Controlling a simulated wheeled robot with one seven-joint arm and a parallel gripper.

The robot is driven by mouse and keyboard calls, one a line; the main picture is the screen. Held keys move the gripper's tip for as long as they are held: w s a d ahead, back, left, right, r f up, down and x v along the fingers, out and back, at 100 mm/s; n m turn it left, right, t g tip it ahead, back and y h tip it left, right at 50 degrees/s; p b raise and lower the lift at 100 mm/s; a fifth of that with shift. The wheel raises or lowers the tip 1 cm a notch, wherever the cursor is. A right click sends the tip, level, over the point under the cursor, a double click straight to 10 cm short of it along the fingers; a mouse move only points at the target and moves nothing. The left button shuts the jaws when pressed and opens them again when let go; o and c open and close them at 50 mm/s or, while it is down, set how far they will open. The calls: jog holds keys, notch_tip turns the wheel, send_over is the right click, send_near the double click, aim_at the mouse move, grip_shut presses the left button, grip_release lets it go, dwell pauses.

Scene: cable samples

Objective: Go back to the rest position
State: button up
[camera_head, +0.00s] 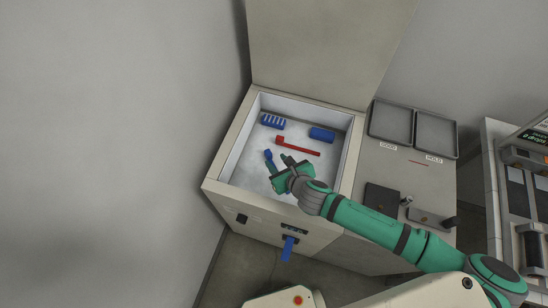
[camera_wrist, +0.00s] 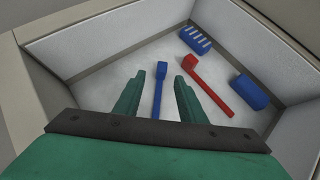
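My gripper (camera_head: 281,165) reaches into an open white-lined chest (camera_head: 238,168). In the wrist view my gripper (camera_wrist: 168,72) has its two green fingers spread apart, with nothing pinched between them. A blue stick-like piece with a thicker head (camera_wrist: 158,92) lies on the chest floor, seen between the fingers; it also shows in the head view (camera_head: 269,157). A red piece of similar shape (camera_head: 298,146) lies farther back. A blue block with pale stripes (camera_head: 272,121) and a plain blue block (camera_head: 322,134) lie near the back wall. The gripper hides part of the floor.
The chest's raised lid (camera_head: 325,50) stands behind it. A side counter at right holds two grey trays (camera_head: 390,122), a dark flat box (camera_head: 381,198) and small items. A machine with a screen (camera_head: 535,135) stands at far right. Blank wall fills the left.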

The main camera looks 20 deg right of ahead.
jog(key=shift+s+d+r, duration=0.2)
jog(key=shift+s+d, duration=0.2)
jog(key=shift+a, duration=0.15)
